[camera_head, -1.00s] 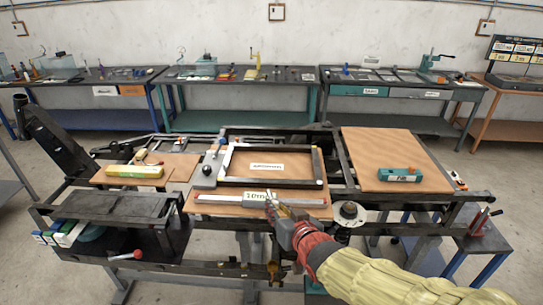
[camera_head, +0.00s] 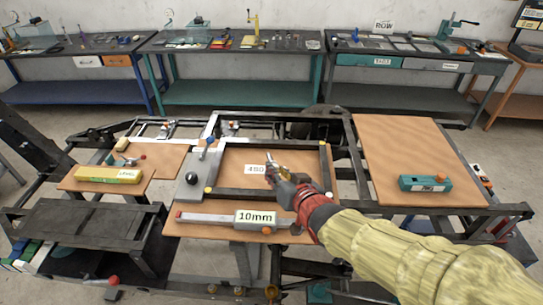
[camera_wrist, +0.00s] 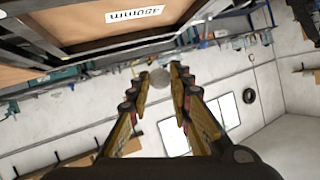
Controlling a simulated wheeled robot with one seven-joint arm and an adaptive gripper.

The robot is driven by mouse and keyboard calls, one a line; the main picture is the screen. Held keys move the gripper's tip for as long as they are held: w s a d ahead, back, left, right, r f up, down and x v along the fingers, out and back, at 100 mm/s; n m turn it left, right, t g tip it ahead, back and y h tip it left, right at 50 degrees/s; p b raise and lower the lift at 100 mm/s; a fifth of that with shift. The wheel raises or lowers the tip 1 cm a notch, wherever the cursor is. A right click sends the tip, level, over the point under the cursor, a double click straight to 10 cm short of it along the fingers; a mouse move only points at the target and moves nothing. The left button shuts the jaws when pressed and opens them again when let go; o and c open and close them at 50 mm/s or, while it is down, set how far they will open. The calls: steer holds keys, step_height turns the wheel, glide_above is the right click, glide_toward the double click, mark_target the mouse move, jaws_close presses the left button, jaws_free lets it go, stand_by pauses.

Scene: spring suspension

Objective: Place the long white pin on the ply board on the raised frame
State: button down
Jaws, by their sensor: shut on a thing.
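My gripper (camera_head: 272,173) is over the middle ply board, beside the white label inside the dark rectangular frame. In the wrist view its fingers (camera_wrist: 160,78) are closed in on a small pale round thing, which looks like the long white pin (camera_wrist: 160,76) seen end-on. The middle ply board (camera_head: 190,229) lies on the dark raised frame (camera_head: 345,150).
A long grey bar with a 10mm block (camera_head: 256,218) lies along the middle board's front edge. A teal block (camera_head: 426,183) sits on the right board. A yellow level (camera_head: 108,174) is on the left board. A lever with a blue knob (camera_head: 210,141) stands between.

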steer(key=w+f, duration=0.3)
steer(key=w, duration=0.1)
steer(key=w+f+b, duration=0.1)
steer(key=w+f, duration=0.2)
steer(key=w, duration=0.2)
steer(key=w+f, duration=0.3)
steer(key=w, duration=0.1)
steer(key=shift+w+a+f, duration=0.1)
steer(key=shift+w+a, duration=0.05)
steer(key=shift+a, duration=0.2)
steer(key=shift+w+f+b, duration=0.15)
steer(key=shift+f+b, duration=0.05)
steer(key=shift+f, duration=0.75)
steer(key=shift+w+f+b, duration=0.1)
steer(key=shift+f+b, duration=0.1)
steer(key=shift+f, duration=0.75)
steer(key=shift+r, duration=0.1)
